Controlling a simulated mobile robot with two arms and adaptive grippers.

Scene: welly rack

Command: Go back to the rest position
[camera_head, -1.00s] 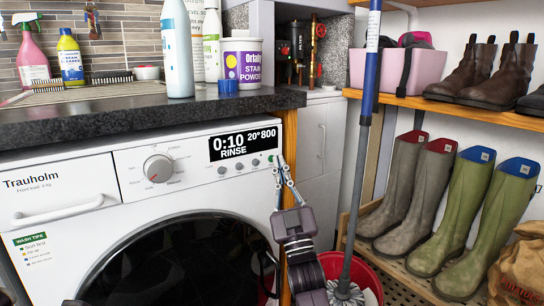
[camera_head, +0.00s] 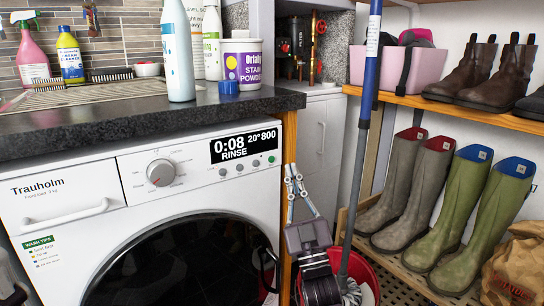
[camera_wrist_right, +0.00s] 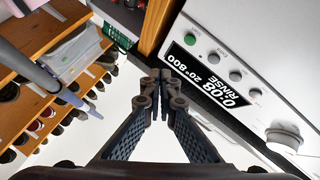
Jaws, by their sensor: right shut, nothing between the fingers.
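My right gripper (camera_head: 290,168) is shut and empty, pointing up in front of the wooden post (camera_head: 289,135) at the right edge of the washing machine (camera_head: 190,212). In the right wrist view its fingertips (camera_wrist_right: 161,76) meet, with the machine's control panel (camera_wrist_right: 237,52) beyond them to the right. The fingertips look apart from the panel. The display (camera_head: 242,146) reads 0:08 RINSE, 20° 800. At the lower left edge of the head view, only a small grey and dark piece, perhaps of my left arm, shows; no left fingers are visible.
A blue-handled mop (camera_head: 366,85) stands in a red bucket (camera_head: 366,270) close beside my right gripper. Wellies (camera_head: 455,220) and boots (camera_head: 465,75) fill the rack at the right. Bottles and a stain powder tub (camera_head: 241,62) stand on the dark worktop (camera_head: 130,118).

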